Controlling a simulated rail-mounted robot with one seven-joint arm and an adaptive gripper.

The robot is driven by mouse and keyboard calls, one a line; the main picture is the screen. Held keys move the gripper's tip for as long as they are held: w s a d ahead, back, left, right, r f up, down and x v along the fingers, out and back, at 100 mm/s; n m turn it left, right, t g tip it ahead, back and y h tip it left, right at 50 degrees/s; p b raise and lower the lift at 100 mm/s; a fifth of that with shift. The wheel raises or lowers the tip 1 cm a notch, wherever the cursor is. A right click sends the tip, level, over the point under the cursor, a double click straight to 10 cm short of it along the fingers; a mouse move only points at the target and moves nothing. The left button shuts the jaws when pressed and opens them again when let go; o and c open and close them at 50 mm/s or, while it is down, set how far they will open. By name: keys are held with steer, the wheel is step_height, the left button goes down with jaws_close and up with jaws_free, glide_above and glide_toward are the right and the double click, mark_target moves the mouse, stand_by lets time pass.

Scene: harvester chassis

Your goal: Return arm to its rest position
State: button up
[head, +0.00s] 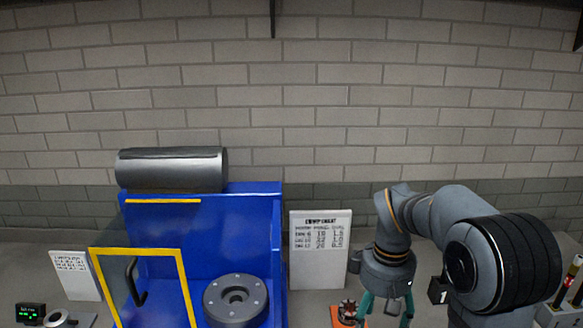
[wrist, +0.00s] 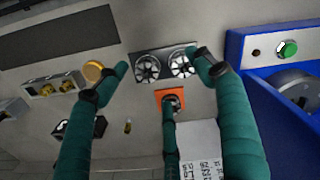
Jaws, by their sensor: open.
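My arm reaches in from the right in the head view, bent over with the gripper (head: 386,308) pointing down at the bottom edge. Its teal fingers are partly cut off there. In the wrist view my gripper (wrist: 162,75) has three teal fingers spread apart, with nothing held between them. Below them lies a dark tray with two spoked metal wheels (wrist: 147,68). An orange square base (wrist: 161,95) with a dark part on it is partly hidden by one finger. The orange base also shows in the head view (head: 347,322), left of the fingers.
A blue machine (head: 235,225) with a grey chuck (head: 236,300) and yellow-framed door (head: 137,252) stands left of my arm. A white chart board (head: 319,250) stands behind the gripper. A holder with upright tools (head: 573,280) is at far right. A grey block with brass parts (wrist: 40,89) lies left.

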steer(key=shift+s+a+r+m+p, duration=0.15)
steer(key=shift+s+m, duration=0.75)
steer(key=shift+m, duration=0.25)
steer(key=shift+s+a+r+m+p, duration=0.1)
steer(key=shift+s+a+r+m, duration=0.1)
steer(key=shift+s+m, duration=0.85)
steer(key=shift+s+a+r+m+p, duration=0.15)
steer(key=shift+s+m, duration=0.55)
steer(key=shift+m, duration=0.6)
